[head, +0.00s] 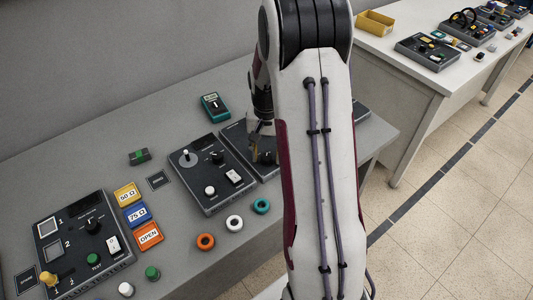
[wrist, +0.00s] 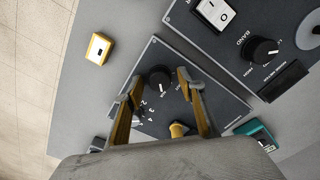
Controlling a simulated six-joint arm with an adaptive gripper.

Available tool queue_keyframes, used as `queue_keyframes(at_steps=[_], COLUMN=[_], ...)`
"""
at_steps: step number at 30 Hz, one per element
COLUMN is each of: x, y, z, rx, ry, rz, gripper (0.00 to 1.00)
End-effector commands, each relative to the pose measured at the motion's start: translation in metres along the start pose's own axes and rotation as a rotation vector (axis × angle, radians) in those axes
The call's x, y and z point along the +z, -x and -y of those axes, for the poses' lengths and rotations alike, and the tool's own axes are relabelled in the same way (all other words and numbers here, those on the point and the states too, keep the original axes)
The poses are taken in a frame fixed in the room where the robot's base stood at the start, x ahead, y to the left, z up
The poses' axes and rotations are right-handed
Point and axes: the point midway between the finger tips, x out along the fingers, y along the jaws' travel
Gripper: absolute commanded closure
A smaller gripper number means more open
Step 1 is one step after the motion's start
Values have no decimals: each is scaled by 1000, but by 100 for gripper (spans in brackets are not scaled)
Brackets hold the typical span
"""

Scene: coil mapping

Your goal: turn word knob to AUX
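A black round knob (wrist: 160,77) sits on a dark panel (wrist: 203,85) in the wrist view. Numbers and a small word are printed beside it, and the word is too small to read surely. My gripper (wrist: 160,82) is open, with one yellow-brown finger on each side of the knob in the picture. I cannot tell whether the fingers touch it. In the head view my gripper (head: 262,138) points down over the same panel (head: 236,133). My arm hides much of that panel, and the knob's pointer direction is unclear.
Left of that panel is another panel with a black knob (head: 217,157) and white rocker switch (head: 233,176). The BAND knob (wrist: 263,50) shows in the wrist view. Rings, including a white ring (head: 234,223), lie in front. A teal meter (head: 214,106) lies behind.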

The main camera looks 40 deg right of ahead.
Motion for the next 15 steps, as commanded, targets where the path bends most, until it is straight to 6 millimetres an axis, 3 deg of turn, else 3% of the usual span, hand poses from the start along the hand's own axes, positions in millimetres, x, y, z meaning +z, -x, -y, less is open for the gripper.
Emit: queue_keyframes(at_steps=[8,15], x=[-1,-1], y=[14,42], z=[0,0], rx=[-1,-1], ry=[0,0], rz=[-2,-3], gripper=[61,61])
